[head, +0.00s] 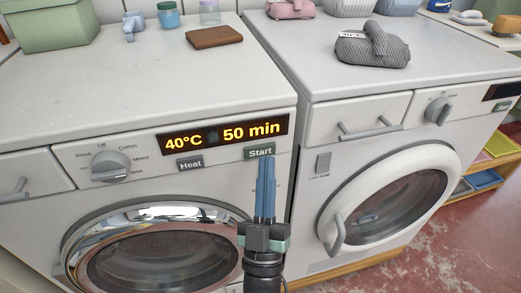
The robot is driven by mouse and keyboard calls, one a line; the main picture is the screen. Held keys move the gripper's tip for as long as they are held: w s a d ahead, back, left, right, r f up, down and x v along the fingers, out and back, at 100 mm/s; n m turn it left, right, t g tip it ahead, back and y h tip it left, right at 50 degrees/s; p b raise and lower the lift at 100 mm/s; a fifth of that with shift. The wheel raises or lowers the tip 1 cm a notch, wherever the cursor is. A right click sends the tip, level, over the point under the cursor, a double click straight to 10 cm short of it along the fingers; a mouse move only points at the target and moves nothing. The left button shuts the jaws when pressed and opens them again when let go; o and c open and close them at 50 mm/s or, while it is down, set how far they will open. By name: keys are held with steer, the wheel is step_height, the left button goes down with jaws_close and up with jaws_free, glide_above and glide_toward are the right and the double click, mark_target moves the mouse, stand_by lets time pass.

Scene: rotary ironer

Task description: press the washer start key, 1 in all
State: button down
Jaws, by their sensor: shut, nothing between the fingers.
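The left washer (120,215) has a lit panel (225,134) reading 40°C and 50 min. My gripper (267,161) has blue fingers, shut and empty, pointing up at the washer front just below the Start tag. The fingers hide the front directly beneath the tag, and no separate key shows there. I cannot tell whether the fingertips touch the front.
A grey tag marked Heat (190,164) and a selector knob (110,166) are left of my gripper. A second washer (320,120) with its own Start tag (504,106) stands at the right. Folded things and bins are on top. Red floor (440,240) is free at lower right.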

steer(key=shift+w+a, duration=0.15)
steer(key=shift+w, duration=0.25)
steer(key=shift+w+a+b, duration=0.15)
steer(key=shift+w+b, duration=0.25)
steer(key=shift+b, duration=0.2)
stand_by(0.3)
steer(key=shift+s, duration=0.1)
steer(key=shift+s+d+p, duration=0.3)
steer(key=shift+s, duration=0.45)
